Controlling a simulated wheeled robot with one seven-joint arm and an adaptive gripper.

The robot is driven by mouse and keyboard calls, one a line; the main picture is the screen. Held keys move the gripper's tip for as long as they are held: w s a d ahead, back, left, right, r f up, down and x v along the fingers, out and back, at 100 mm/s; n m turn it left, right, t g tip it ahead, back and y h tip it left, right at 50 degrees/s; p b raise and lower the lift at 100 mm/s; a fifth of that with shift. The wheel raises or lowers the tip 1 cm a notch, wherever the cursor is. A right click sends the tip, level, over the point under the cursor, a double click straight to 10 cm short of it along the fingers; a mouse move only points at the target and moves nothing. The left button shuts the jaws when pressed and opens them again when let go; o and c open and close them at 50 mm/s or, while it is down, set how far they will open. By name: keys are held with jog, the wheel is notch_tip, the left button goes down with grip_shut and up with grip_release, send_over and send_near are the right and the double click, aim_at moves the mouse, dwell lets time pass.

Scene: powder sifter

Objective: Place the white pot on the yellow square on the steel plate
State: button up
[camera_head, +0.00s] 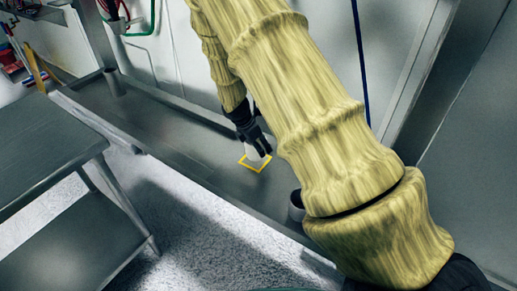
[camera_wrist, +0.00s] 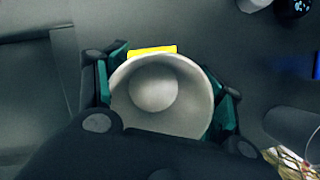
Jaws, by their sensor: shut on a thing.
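The white pot (camera_wrist: 155,88) is round and open, and I look down into it in the wrist view. My gripper (camera_wrist: 163,95) is shut on it, with green-padded fingers against its left and right sides. In the head view, my gripper (camera_head: 255,143) points down over the yellow square (camera_head: 249,167), and the white pot (camera_head: 258,154) shows small beneath it. In the wrist view, only a strip of the yellow square (camera_wrist: 153,49) shows beyond the pot's rim. I cannot tell whether the pot touches the plate.
A grey table (camera_head: 45,145) stands at the left, with a gap to the plate. A grey cylinder (camera_head: 296,205) stands near the plate's front edge, right of the square. A wall runs behind the plate.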

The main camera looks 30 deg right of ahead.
jog(key=shift+w+d+f, duration=0.1)
jog(key=shift+w+d, duration=0.1)
jog(key=shift+w, duration=0.15)
jog(key=shift+f, duration=1.7)
jog(key=o, duration=1.1)
jog(key=v, duration=1.2)
